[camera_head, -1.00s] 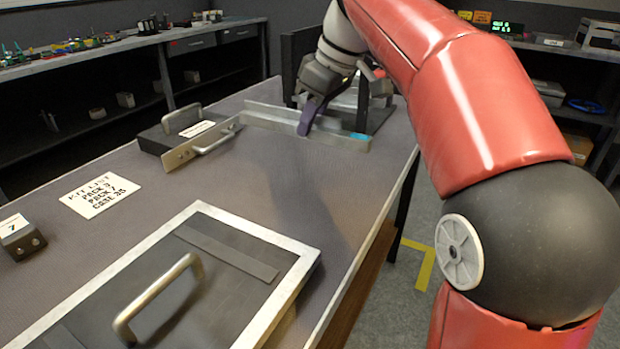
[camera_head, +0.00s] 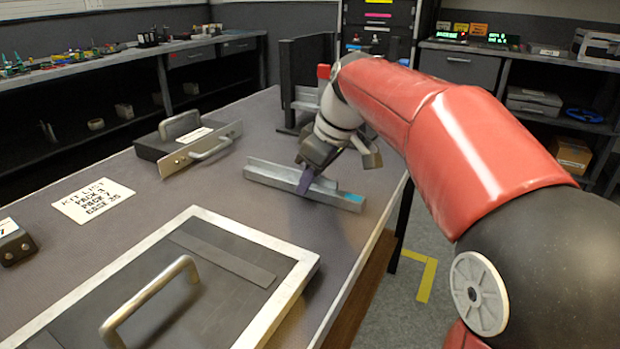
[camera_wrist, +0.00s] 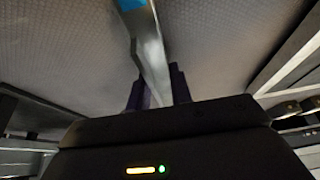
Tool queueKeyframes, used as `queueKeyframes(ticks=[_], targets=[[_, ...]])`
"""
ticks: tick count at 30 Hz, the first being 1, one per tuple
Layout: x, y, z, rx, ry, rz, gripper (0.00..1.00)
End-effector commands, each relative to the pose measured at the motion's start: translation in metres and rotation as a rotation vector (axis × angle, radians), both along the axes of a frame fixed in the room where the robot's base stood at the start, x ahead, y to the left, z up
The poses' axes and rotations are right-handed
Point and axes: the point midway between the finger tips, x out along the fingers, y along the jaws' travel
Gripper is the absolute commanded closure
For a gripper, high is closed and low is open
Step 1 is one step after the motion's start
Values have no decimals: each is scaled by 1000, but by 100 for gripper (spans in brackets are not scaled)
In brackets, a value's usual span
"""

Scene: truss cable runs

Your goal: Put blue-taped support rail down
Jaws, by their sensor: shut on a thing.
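The blue-taped support rail (camera_head: 270,174) is a long grey metal angle, with blue tape near its right end. In the head view it lies level at or just above the table's surface; I cannot tell whether it touches. My gripper (camera_head: 304,186) is shut on the rail near its middle, reaching down from above. In the wrist view the rail (camera_wrist: 152,55) runs up between my two dark fingers (camera_wrist: 158,90), with the blue tape at the top edge. The fingers hide part of the rail.
A dark case with a handled metal plate (camera_head: 205,148) stands to the rail's left. A framed panel with a handle (camera_head: 250,240) lies nearer. A kit list card (camera_head: 92,200) lies at left. A black rack (camera_head: 302,75) stands behind. Bare table (camera_head: 200,190) lies between rail and panel.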

Motion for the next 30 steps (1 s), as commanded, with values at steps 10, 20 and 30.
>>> queueKeyframes(ticks=[10,20,30], targets=[[0,0,-2,0,0,0,57],[-1,-2,6,0,-1,0,57],[-14,-24,70,0,-3,-1,57]])
